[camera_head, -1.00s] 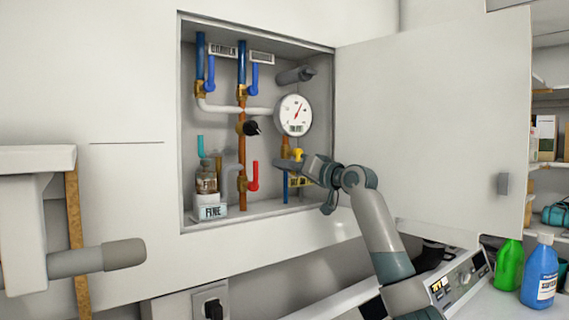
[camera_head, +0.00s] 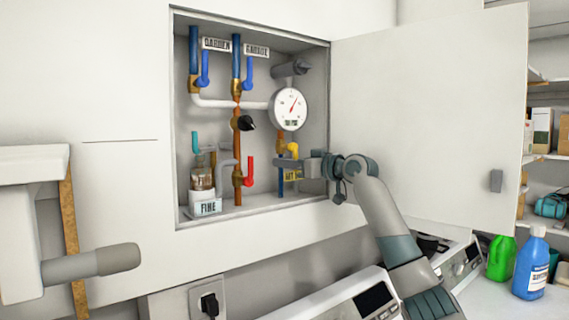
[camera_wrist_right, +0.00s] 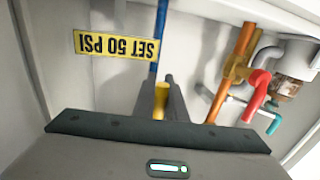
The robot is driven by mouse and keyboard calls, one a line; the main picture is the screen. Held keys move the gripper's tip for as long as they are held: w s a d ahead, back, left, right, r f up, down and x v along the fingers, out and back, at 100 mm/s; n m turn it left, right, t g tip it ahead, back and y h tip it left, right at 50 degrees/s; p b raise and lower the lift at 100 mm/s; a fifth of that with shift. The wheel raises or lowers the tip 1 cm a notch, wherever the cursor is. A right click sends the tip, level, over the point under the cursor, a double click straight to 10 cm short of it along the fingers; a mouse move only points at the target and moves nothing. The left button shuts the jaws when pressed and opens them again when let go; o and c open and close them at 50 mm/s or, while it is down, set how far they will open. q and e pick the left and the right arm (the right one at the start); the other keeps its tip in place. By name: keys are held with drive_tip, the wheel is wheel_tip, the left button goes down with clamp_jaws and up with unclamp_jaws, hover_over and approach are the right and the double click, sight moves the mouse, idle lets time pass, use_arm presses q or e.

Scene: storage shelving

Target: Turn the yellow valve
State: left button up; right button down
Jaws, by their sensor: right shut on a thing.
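The yellow valve (camera_head: 293,150) sits on the right-hand pipe inside the open wall cabinet, below the white round gauge (camera_head: 290,108). My right gripper (camera_head: 290,163) reaches in from the right and is shut on the valve handle. In the right wrist view the two fingers (camera_wrist_right: 161,100) stand close together with the yellow handle (camera_wrist_right: 160,103) between them. Much of the handle is hidden by the fingers. My left gripper is not in the head view.
A red lever (camera_head: 249,171) and a black knob (camera_head: 246,123) are left of the valve. A glass jar (camera_head: 202,177) stands at the cabinet's lower left. The open cabinet door (camera_head: 425,130) is to the right. A yellow "SET 50 PSI" label (camera_wrist_right: 116,46) is beside the blue pipe.

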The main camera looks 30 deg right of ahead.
drive_tip(key=c, duration=1.8)
unclamp_jaws()
drive_tip(key=shift+s, duration=0.1)
drive_tip(key=b+v, duration=0.6)
drive_tip(key=v, duration=0.6)
drive_tip(key=shift+b, duration=0.35)
drive_tip(key=shift+r, duration=0.15)
wheel_tip(320, 180, up, 9)
drive_tip(key=p, duration=0.9)
